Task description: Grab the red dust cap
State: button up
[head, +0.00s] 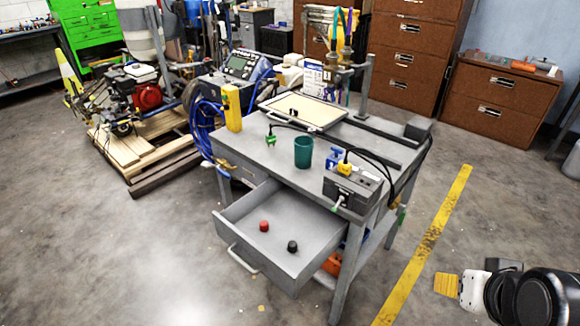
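The red dust cap (264,226) is a small round piece lying in the open drawer (252,251) of the grey workbench. A similar black cap (292,246) lies to its right and nearer the front, apart from it. My gripper (447,284) is at the lower right of the head view, well away from the drawer and to the right of the bench. Its yellow fingertip part points left. Whether the fingers are open or shut does not show, and I see nothing held.
The bench top (262,155) holds a green cup (303,152), a grey box with cables (352,188), a yellow device (232,108) and a tray (305,111). Orange items sit below. A pallet with machinery (125,150) is at left. Floor in front is clear.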

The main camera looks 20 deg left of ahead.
aim_at(263, 226)
jog(key=u, duration=1.45)
